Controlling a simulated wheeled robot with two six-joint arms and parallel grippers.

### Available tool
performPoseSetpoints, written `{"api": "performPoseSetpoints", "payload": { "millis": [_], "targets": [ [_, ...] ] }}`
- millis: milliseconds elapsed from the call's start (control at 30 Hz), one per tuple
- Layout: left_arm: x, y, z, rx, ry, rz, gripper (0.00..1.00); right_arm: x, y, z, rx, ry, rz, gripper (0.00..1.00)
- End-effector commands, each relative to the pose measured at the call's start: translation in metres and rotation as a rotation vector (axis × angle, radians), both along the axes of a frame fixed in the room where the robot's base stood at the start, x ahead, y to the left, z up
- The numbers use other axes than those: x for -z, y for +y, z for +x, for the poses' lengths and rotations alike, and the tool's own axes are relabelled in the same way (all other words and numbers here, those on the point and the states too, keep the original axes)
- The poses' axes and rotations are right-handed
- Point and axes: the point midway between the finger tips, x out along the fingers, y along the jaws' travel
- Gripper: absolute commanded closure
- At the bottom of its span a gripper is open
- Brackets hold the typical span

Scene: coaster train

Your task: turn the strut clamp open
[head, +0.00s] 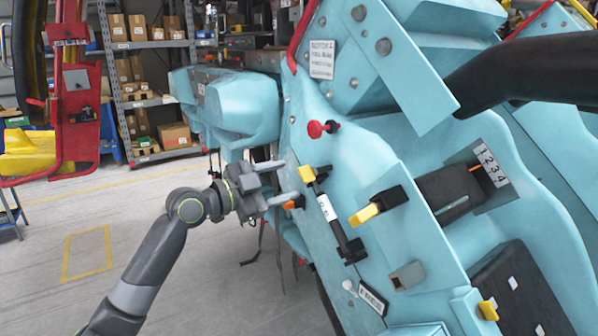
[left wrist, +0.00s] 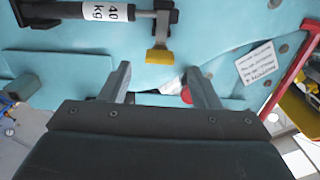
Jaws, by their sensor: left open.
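A dark strut (head: 328,212) with a white label lies along the teal panel, and its label reads 40 kg in the left wrist view (left wrist: 105,12). At its upper end is a black clamp with a yellow tab (head: 306,174). The yellow tab also shows in the left wrist view (left wrist: 160,54), just beyond and between my fingertips. My left gripper (head: 284,181) is open and empty, left of the tab, with its fingers pointing toward the panel. I cannot tell whether a finger touches anything. My right gripper is not in view.
A red knob (head: 316,129) sits above the clamp, and a yellow-tipped black handle (head: 366,213) to its right. An orange tip (head: 293,204) shows by my lower finger. A sign plate (head: 322,59) and red rail are higher up. Floor at left is open before the shelves (head: 150,80).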

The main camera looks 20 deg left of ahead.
Motion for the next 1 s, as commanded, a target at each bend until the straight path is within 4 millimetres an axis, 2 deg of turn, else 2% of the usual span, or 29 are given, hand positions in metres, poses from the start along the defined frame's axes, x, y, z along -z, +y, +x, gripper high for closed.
{"api": "performPoseSetpoints", "payload": {
  "millis": [300, 733, 1000],
  "targets": [
    [-0.002, -0.025, 0.031, 0.001, 0.001, -0.002, 0.44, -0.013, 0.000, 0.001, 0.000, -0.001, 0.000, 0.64],
    [0.000, -0.030, 0.038, 0.001, 0.000, 0.001, 0.44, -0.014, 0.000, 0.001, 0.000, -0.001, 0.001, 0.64],
    [0.000, -0.030, 0.038, 0.001, 0.000, 0.001, 0.78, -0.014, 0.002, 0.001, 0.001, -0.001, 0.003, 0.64]
  ]
}}
